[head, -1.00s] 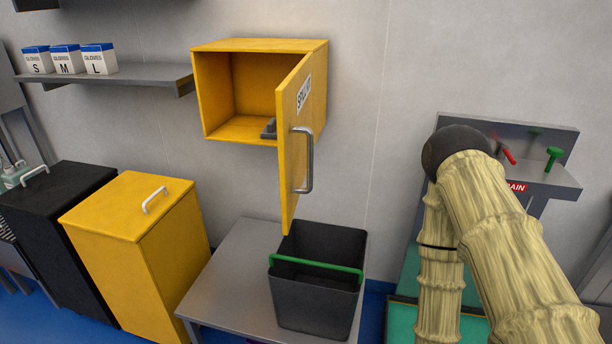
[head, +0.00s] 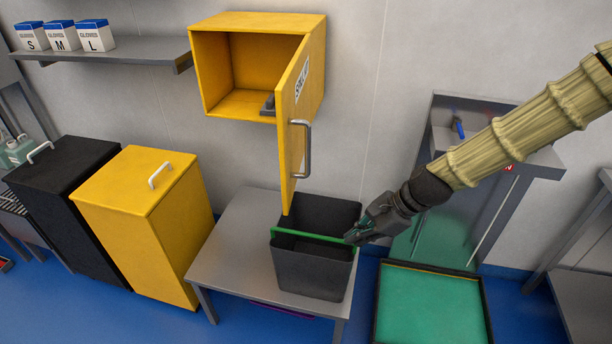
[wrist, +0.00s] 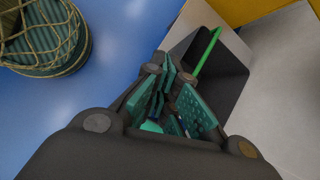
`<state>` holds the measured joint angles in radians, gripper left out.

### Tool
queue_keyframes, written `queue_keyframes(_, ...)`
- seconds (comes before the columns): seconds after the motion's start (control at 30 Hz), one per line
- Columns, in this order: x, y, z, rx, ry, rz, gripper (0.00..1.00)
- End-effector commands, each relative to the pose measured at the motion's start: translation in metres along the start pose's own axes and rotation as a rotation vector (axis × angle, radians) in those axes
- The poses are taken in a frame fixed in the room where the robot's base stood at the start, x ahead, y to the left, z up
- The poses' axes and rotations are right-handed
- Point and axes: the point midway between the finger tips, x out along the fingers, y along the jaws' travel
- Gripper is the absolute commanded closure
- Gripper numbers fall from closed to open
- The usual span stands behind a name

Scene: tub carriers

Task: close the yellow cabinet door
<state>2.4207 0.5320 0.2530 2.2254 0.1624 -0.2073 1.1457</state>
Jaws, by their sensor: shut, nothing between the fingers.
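The yellow wall cabinet (head: 210,72) hangs open in the head view. Its yellow door (head: 297,150), hinged on the right, swings out toward me, with a grey bar handle (head: 304,148) and a partly readable label on its outer face. My gripper (head: 352,236) is at the right rim of the black tub, below and to the right of the door, and apart from it. In the wrist view my gripper (wrist: 172,112) shows green pads close together, with nothing held. The cabinet door cannot be made out in the wrist view.
The black tub (head: 310,272) with a green handle (head: 315,237) stands on a grey table (head: 230,265) below the door. A yellow bin (head: 150,235) and a black bin (head: 65,210) stand left. A shelf (head: 110,54) holds glove boxes. A green tray (head: 430,310) lies right.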

Motion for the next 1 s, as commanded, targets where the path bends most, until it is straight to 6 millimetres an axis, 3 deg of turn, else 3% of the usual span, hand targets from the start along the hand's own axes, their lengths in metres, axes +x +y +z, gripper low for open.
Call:
queue_keyframes(0.03, -0.028, -0.015, 0.02, 0.042, -0.038, -0.017, 1.0)
queue_keyframes(0.2, -0.094, -0.045, 0.07, 0.17, -0.152, -0.028, 1.0)
queue_keyframes(0.4, -0.14, -0.059, 0.103, 0.251, -0.229, -0.021, 1.0)
queue_keyframes(0.57, -0.147, -0.061, 0.11, 0.267, -0.244, -0.016, 1.0)
queue_keyframes(1.0, -0.113, -0.063, 0.118, 0.265, -0.242, -0.015, 1.0)
